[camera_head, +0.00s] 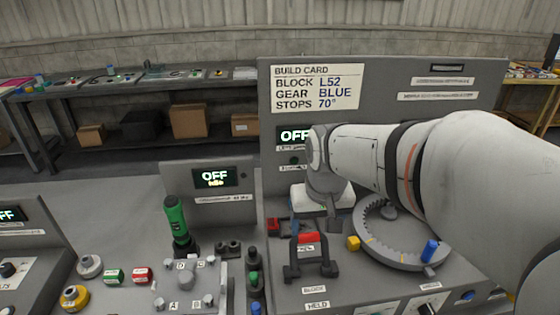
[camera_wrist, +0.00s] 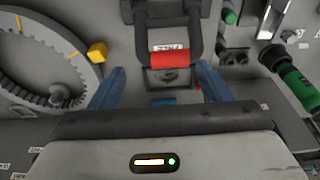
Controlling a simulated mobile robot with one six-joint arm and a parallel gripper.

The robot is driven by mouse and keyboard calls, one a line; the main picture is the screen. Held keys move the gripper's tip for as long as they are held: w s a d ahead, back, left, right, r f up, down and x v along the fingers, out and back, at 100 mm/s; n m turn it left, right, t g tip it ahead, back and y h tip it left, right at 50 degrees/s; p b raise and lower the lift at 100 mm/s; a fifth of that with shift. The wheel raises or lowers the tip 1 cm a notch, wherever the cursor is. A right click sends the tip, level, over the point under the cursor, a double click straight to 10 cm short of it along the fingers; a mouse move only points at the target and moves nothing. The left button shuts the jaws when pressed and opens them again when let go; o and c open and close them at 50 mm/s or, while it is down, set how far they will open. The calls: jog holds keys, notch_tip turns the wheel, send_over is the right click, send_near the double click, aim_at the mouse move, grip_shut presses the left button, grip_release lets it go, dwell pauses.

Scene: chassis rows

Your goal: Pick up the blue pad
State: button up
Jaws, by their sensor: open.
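A small blue patch, likely the blue pad (camera_wrist: 163,102), shows in the wrist view between my fingers, just above the dark front edge of my gripper. Only a strip of it is visible. My gripper (camera_wrist: 160,76) is open, its two blue fingers apart on either side with nothing held between them. In the head view my gripper (camera_head: 316,222) points down over the console, behind the black handle with a red grip (camera_head: 309,238). I cannot make out the pad for sure there. How high the fingertips are above it is unclear.
The black handle stands close to my fingers. A toothed ring (camera_head: 385,262) with a blue peg (camera_head: 430,251) and a yellow block (camera_head: 353,243) are to the right. A green-handled tool (camera_head: 177,223) stands upright to the left. An upright panel with a build card (camera_head: 315,88) is behind.

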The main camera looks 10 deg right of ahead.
jog(key=shift+o, duration=0.8)
jog(key=w, duration=0.8)
jog(key=shift+r+p, duration=0.35)
jog(key=shift+r, duration=0.05)
jog(key=shift+g, duration=0.4)
jog(key=w, duration=0.3)
jog(key=w+f, duration=0.1)
jog(key=w, duration=0.2)
jog(key=w+f+p, duration=0.1)
jog(key=w, duration=0.3)
jog(key=shift+w+f, duration=0.1)
jog(key=shift+f, duration=0.3)
jog(key=f, duration=0.4)
jog(key=w+f, duration=0.1)
jog(key=f, duration=0.2)
jog(key=shift+w+d+p, duration=0.1)
jog(key=shift+d+p, duration=0.05)
jog(key=shift+p, duration=0.25)
jog(key=shift+c, duration=0.2)
jog(key=shift+r, duration=0.1)
jog(key=c, duration=1)
